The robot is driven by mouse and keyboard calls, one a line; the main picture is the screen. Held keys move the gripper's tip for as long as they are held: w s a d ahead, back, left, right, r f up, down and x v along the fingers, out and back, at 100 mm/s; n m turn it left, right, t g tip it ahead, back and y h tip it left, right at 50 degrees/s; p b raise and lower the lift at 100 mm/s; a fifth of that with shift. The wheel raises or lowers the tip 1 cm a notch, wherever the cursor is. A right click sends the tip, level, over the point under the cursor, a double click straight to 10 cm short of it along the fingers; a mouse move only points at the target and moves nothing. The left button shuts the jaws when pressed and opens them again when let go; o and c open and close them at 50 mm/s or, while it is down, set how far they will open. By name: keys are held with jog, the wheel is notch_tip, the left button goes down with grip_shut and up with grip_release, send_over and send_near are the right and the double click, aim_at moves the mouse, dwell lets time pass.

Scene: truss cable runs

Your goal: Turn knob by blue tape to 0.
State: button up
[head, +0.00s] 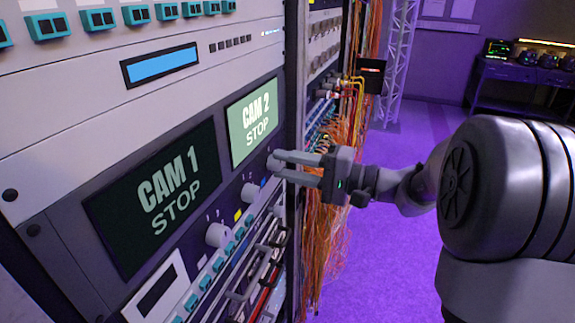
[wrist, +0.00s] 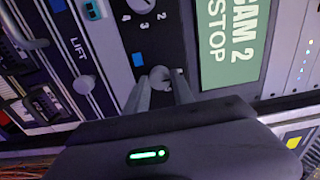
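My gripper (wrist: 161,90) is open, one finger on each side of the knob, with what look like narrow gaps. In the head view my gripper (head: 275,163) reaches left to the panel at this knob (head: 272,161), below the CAM 2 screen.
Two other knobs, a middle one (head: 250,192) and a nearer one (head: 217,235), stand on the same panel, with yellow tape (head: 238,215) between them. The CAM 2 screen (head: 253,121) is close above my fingers. Orange cables (head: 325,235) hang beside the rack. Purple floor is free behind.

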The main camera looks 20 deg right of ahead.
jog(key=o, duration=0.4)
jog(key=shift+o, duration=0.2)
jog(key=p+v, duration=0.4)
jog(key=v, duration=1.3)
jog(key=shift+s+d, duration=0.15)
